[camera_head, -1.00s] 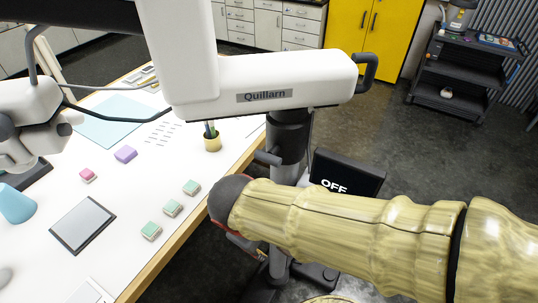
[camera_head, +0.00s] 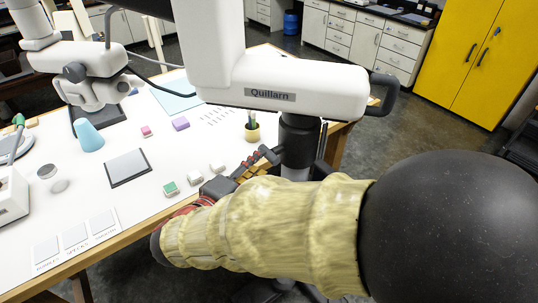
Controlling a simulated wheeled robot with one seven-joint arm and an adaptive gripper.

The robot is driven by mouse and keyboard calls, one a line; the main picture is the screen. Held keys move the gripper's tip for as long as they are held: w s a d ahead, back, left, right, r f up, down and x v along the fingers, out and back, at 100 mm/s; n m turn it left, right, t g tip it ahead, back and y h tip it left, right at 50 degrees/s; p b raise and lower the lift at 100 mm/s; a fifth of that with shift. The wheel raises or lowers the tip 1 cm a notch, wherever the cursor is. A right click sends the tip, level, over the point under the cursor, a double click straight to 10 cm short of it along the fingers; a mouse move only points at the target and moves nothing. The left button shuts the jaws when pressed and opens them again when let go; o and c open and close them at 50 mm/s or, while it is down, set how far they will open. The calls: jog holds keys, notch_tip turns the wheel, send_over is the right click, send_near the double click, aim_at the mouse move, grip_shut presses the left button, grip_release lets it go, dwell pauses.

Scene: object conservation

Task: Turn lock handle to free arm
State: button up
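The white microscope arm (camera_head: 265,93), labelled "Quillarn", hangs over the table edge on a black and grey column (camera_head: 299,142). A black loop handle (camera_head: 384,94) sticks out at its right end. My gripper (camera_head: 262,160), dark with red and orange parts, is just left of the column, by the table edge. My sleeved forearm crosses in front of the lower column. The lock lever on the column's left side is not clearly seen; my gripper covers that spot. I cannot tell whether the gripper touches it or how far the fingers are apart.
White microscope parts (camera_head: 88,75) hang at left. Open floor lies right of the column, before a yellow cabinet (camera_head: 480,60).

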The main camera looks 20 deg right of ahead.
aim_at(268, 155)
jog(key=x, duration=0.6)
jog(key=shift+w+d+f, duration=0.1)
jog(key=shift+w, duration=0.05)
jog(key=shift+c, duration=0.5)
jog(key=shift+f, duration=0.1)
jog(key=c, duration=0.7)
grip_shut()
